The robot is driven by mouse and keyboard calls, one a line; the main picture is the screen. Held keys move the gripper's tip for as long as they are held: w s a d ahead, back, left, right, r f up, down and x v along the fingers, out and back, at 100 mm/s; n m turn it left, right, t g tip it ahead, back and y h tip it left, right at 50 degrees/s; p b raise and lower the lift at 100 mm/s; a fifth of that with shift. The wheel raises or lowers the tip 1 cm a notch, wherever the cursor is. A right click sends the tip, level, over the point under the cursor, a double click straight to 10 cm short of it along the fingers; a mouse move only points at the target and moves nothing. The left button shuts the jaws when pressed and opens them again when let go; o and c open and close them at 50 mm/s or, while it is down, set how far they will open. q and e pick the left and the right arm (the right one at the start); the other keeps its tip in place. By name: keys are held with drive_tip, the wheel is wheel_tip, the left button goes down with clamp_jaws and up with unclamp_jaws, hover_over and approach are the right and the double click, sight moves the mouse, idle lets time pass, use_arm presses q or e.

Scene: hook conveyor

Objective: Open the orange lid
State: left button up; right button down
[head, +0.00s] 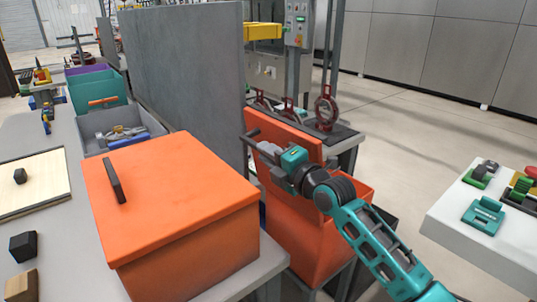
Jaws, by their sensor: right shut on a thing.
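An orange lid (290,139) stands raised, roughly upright, at the back of an orange bin (312,238) right of the middle of the head view. The bin's opening partly shows in front of the lid. My right gripper (258,150) is at the lid's left side, shut on its dark handle (245,153). The wrist hides part of the lid and bin. My left gripper is not in view. A second orange box (185,250) with a flat closed lid (160,185) and a black handle (115,179) sits on the table to the left.
A tall grey panel (185,75) stands behind the boxes. A grey tray of tools (90,125) and a teal bin (95,90) are at the left back. A white table (490,240) with small parts is at the right. Open floor (420,120) lies behind it.

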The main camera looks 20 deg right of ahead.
sight(285, 142)
drive_tip(key=shift+w+d+r+m+b, duration=0.2)
drive_tip(key=shift+w+d+r+m, duration=0.15)
drive_tip(key=shift+d, duration=0.4)
drive_tip(key=shift+w+d+r+m+b, duration=0.25)
drive_tip(key=shift+d+m, duration=0.2)
drive_tip(key=shift+d, duration=0.35)
drive_tip(key=shift+w+d+r+m+b, duration=0.25)
drive_tip(key=shift+d+m, duration=0.15)
drive_tip(key=shift+d, duration=0.35)
drive_tip(key=c, duration=1.1)
unclamp_jaws()
